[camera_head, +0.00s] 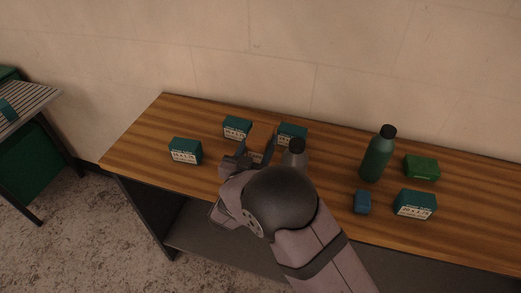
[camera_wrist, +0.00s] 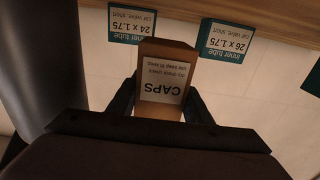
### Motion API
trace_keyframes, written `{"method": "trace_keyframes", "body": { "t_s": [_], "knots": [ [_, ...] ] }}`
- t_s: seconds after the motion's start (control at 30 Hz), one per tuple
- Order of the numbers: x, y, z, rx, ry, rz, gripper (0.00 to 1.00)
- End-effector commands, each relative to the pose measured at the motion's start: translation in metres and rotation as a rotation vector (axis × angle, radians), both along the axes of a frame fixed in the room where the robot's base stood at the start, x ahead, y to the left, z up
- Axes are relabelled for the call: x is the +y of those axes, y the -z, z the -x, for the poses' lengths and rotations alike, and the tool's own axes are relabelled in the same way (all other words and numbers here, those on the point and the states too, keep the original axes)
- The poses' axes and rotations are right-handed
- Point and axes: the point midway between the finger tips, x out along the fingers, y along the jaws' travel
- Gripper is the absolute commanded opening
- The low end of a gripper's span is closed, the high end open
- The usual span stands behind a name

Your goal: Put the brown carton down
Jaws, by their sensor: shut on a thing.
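My gripper (camera_head: 257,148) is over the left half of the wooden bench, in front of two teal boxes. In the wrist view my gripper (camera_wrist: 161,105) is shut on the brown carton (camera_wrist: 168,49), with one finger on each side. The carton has a white label reading CAPS, upside down in this view. In the head view the carton is mostly hidden by my gripper and wrist. I cannot tell whether its underside touches the bench.
Teal inner-tube boxes stand at the back left (camera_head: 237,128), back middle (camera_head: 292,134), left (camera_head: 185,151) and right (camera_head: 415,205). A grey bottle (camera_head: 295,153) is close beside my wrist. A green bottle (camera_head: 377,154), green box (camera_head: 422,167) and blue object (camera_head: 362,202) stand right.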

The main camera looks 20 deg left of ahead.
Motion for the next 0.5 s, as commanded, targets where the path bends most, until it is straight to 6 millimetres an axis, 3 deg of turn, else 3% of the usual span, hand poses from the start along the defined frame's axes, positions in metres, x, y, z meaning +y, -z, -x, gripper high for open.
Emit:
{"method": "trace_keyframes", "body": {
  "t_s": [0.17, 0.5],
  "knots": [
    [0.0, 0.002, 0.0, -0.002, 0.0, 0.0, 0.16],
    [0.0, 0.033, 0.0, -0.002, 0.0, 0.001, 0.16]
  ]
}}
